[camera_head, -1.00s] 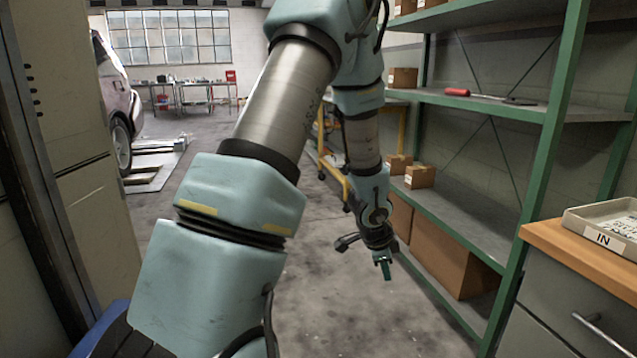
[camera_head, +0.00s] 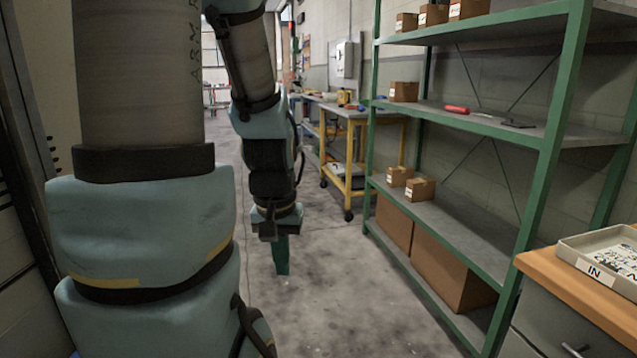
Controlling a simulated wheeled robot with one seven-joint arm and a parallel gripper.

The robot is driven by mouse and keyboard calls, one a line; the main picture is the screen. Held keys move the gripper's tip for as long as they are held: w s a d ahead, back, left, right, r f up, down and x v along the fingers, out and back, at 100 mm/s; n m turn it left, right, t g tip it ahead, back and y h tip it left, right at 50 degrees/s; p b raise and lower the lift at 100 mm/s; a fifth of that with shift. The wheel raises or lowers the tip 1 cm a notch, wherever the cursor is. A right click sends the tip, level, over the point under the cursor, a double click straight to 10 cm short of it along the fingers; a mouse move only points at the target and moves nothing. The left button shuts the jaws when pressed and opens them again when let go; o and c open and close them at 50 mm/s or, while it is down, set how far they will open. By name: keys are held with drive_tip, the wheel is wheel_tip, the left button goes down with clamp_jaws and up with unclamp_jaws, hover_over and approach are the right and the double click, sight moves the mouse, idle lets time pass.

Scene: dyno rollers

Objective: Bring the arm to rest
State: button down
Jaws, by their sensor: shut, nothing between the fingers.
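My gripper (camera_head: 281,256) hangs at the end of my pale blue and grey arm, pointing down over the concrete floor. Its green fingers are together with nothing between them. The arm folds up out of the top of the view and comes back down left of the shelf. The gripper is apart from the shelf and touches nothing that I can see.
A green-framed shelf (camera_head: 481,222) with several cardboard boxes stands on the right. A yellow cart (camera_head: 349,184) is behind. A wooden-topped cabinet (camera_head: 545,264) with an "IN" tray (camera_head: 589,270) is at front right. The floor (camera_head: 330,300) between arm and shelf is clear.

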wheel_tip(320, 180, up, 16)
drive_tip(key=p, duration=1.4)
